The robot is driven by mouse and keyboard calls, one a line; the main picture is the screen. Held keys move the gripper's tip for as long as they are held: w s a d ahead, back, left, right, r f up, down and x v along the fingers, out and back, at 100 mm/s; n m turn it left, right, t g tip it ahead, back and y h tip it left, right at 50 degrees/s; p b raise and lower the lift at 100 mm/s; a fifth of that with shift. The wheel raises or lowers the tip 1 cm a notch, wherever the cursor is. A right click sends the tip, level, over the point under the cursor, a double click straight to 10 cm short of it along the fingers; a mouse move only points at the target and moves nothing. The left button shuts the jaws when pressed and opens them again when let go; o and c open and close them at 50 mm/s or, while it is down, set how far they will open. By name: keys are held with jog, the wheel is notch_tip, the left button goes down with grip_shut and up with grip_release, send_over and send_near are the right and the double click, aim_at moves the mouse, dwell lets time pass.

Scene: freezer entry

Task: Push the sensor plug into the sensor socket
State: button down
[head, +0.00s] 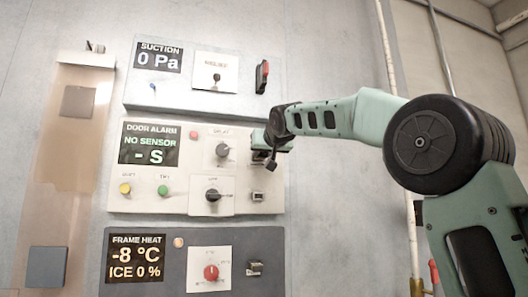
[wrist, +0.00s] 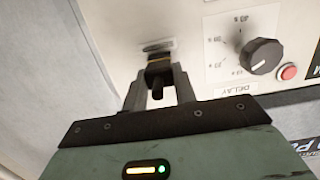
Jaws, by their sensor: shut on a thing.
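The door alarm panel (head: 130,190) is white, and its display reads "NO SENSOR". My gripper (head: 260,155) is at the panel's upper right in the head view. In the wrist view my gripper (wrist: 158,92) is shut on a small dark plug (wrist: 157,68), the sensor plug by its look. The plug points at a slot-like socket (wrist: 157,46) in the white panel face, straight in front of the fingers. The plug's front end is very close to the socket; I cannot tell whether it touches or has entered. In the head view my gripper hides plug and socket.
A delay knob (wrist: 262,55) and a red button (wrist: 288,72) sit beside the socket in the wrist view. Another small socket (head: 257,195) is lower on the panel. The suction panel (head: 180,100) is above, the frame heat panel (head: 160,285) below. Bare wall lies to the right.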

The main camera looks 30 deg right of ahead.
jog(key=shift+w, duration=0.25)
jog(key=shift+c, duration=2.2)
grip_release()
jog(key=shift+d, duration=0.1)
jog(key=f+b+v, duration=0.1)
jog(key=b+v, duration=0.2)
jog(key=v, duration=0.4)
jog(key=b+v, duration=0.5)
jog(key=v, duration=1.2)
jog(key=shift+s+a, duration=0.2)
jog(key=shift+a, duration=0.05)
